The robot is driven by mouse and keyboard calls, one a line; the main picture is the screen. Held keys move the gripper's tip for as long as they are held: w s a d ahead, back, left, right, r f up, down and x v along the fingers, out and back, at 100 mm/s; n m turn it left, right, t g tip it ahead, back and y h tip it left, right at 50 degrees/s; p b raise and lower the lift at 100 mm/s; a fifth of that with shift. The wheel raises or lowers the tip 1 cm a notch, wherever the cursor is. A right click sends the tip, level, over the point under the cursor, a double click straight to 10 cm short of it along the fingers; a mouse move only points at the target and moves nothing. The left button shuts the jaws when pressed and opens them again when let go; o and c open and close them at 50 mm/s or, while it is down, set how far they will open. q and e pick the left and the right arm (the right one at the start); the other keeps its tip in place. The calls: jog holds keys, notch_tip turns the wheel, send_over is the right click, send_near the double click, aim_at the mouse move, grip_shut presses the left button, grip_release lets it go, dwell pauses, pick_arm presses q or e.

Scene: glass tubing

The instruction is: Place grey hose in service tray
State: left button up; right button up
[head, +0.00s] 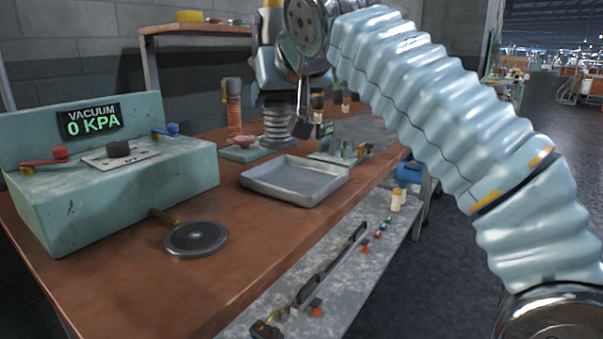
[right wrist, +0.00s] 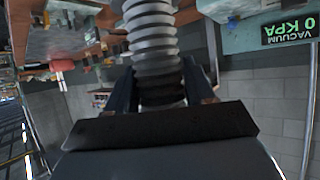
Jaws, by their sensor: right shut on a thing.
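The grey hose (head: 278,122) is ribbed and hangs roughly upright below my right gripper (head: 281,91), behind the tray in the head view. My right gripper is shut on its upper end. In the right wrist view the grey hose (right wrist: 152,48) runs out from between the dark fingers (right wrist: 158,92). I cannot tell whether its lower end touches the base behind it. The service tray (head: 259,186) is a shallow, empty grey metal tray on the brown bench, in front of the hose. My left gripper is not in view.
An orange ribbed hose (head: 234,112) stands left of the grey one. A vacuum box (head: 130,195) reading 0 KPA and a round dark disc (head: 196,239) are at left. The bench front (head: 250,255) is clear.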

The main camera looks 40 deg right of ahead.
jog(key=w+d+f+b, duration=0.1)
jog(key=w+d+f, duration=0.2)
jog(key=f, duration=0.1)
jog(key=w+d+f+b, duration=0.1)
jog(key=w+d+f, duration=0.2)
jog(key=d+f, duration=0.1)
jog(key=w+d+f+b, duration=0.1)
jog(key=w+d+f, duration=0.2)
jog(key=d+f, duration=0.1)
jog(key=shift+f, duration=0.1)
jog(key=shift+a+f, duration=0.15)
jog(key=shift+f, duration=0.2)
jog(key=shift+f+b, duration=0.2)
jog(key=shift+b, duration=0.2)
jog(key=o, duration=1.5)
jog(key=shift+c, duration=0.2)
